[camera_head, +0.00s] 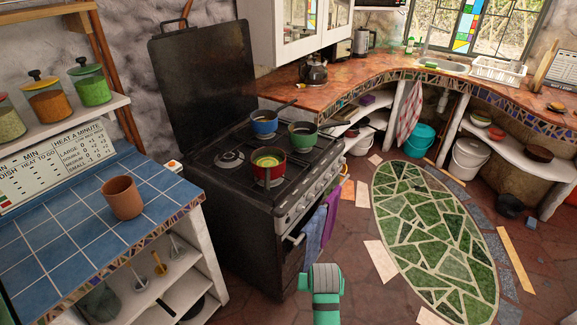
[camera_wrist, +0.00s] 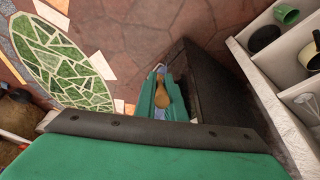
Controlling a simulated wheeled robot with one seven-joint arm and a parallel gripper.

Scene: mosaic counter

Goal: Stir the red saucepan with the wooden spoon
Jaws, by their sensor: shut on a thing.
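The red saucepan (camera_head: 268,175) stands upright on the front of the black stove (camera_head: 240,190), with yellow-green contents. My gripper (camera_wrist: 161,90) shows in the wrist view with its green fingers closed around a brown wooden piece, which looks like the wooden spoon (camera_wrist: 163,97). Only a short, rounded part of the spoon shows; the rest is hidden. In the head view only my green and grey arm shows at the bottom edge, in front of the stove and apart from the saucepan; the fingers and spoon are not visible there.
A blue saucepan (camera_head: 264,124) and a green saucepan (camera_head: 303,137) stand behind the red one. The stove's raised lid (camera_head: 200,75) is at its back. A terracotta cup (camera_head: 123,197) stands on the blue tiled counter (camera_head: 60,235) at left.

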